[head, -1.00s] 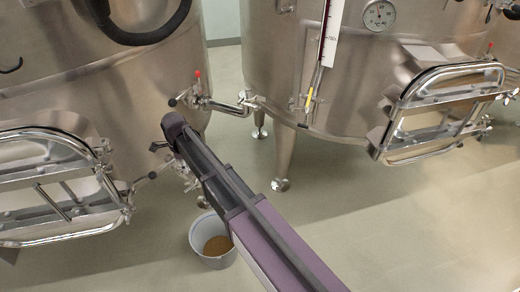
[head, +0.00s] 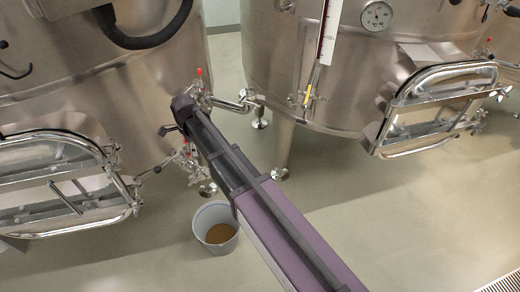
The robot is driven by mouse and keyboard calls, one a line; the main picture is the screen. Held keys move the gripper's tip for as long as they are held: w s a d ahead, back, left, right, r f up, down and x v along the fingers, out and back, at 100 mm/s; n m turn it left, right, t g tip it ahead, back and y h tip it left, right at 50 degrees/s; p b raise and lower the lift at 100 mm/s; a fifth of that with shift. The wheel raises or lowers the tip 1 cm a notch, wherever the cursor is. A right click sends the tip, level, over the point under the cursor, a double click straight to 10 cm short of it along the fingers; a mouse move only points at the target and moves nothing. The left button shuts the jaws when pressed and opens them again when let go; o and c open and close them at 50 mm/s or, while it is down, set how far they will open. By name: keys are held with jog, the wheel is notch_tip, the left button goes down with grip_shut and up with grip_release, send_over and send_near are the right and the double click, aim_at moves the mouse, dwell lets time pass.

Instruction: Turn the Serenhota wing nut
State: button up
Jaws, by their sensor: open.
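No wing nut can be made out with certainty, and no Serenhota name is readable. The left steel vat (head: 150,90) has a door (head: 60,185) with a chrome frame and a dark-knobbed clamp arm (head: 158,168) at its right edge. Metal valve fittings (head: 187,160) with a red part sit right of this clamp. My arm reaches up from the lower right and covers part of the vat's front. A small dark piece of my gripper (head: 168,130) shows beyond the arm's end, open, apart from the clamp in the picture. The rest of it is hidden behind the arm.
A grey bucket (head: 215,243) with brown contents stands on the floor below the fittings. A second vat (head: 345,70) with a gauge (head: 377,16) and its own door (head: 440,108) is at the right. A red-tipped valve and pipe (head: 225,103) lie between the vats.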

jog(key=s+d+n, duration=0.1)
jog(key=d+n, duration=0.2)
jog(key=d, duration=0.8)
jog(key=s+d+r+n+p, duration=0.1)
jog(key=s+d+n, duration=0.1)
jog(key=d, duration=1)
jog(key=shift+s+n, duration=0.15)
jog(key=shift+n, duration=0.75)
jog(key=n+b, duration=0.1)
jog(key=n, duration=0.1)
send_over(194, 176)
jog(key=w, duration=0.1)
jog(key=f, duration=0.1)
jog(key=shift+d+f, duration=0.15)
jog(key=shift+f, duration=0.05)
jog(key=shift+f+b, duration=0.15)
jog(key=shift+b, duration=0.2)
notch_tip(194, 176, down, 14)
jog(key=b, duration=1.3)
jog(key=shift+r, duration=0.25)
